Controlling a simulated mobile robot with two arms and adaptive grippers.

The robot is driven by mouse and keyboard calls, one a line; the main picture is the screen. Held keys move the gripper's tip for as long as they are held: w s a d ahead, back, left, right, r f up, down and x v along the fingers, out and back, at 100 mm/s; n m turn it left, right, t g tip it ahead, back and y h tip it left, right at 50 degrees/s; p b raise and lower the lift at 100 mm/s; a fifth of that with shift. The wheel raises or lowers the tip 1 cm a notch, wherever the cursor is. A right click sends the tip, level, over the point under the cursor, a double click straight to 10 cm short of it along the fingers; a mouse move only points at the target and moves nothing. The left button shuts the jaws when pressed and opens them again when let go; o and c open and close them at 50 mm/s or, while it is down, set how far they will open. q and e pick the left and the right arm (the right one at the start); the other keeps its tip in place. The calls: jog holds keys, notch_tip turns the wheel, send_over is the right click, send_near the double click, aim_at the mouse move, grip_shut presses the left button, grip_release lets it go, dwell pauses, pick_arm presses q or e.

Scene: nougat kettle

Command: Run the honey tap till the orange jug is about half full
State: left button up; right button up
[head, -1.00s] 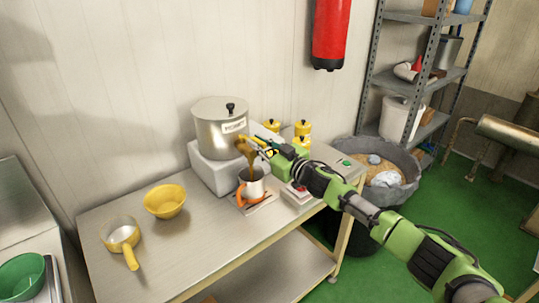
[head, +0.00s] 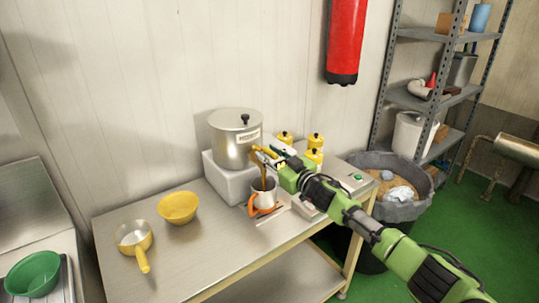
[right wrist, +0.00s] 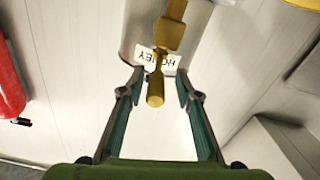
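The steel kettle (head: 236,140) with a label stands on a white block (head: 232,180); the label in the right wrist view reads HONEY. The level inside the jug cannot be made out. My right gripper (head: 268,156) is at the tap. In the right wrist view its fingers (right wrist: 155,98) stand apart on either side of the yellow tap lever (right wrist: 155,90), with gaps showing. My left gripper is not in view.
A yellow bowl (head: 178,207) and a yellow-handled pan (head: 134,238) stand on the table's left. Several yellow-lidded containers (head: 315,142) stand behind my right arm. A green bowl (head: 33,274) is at far left. The front middle of the table is clear.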

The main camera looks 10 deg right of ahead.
jog(key=shift+s+d, duration=0.4)
jog(key=shift+s, duration=0.05)
jog(key=v, duration=1.1)
jog(key=shift+a, duration=0.15)
dwell(6.3)
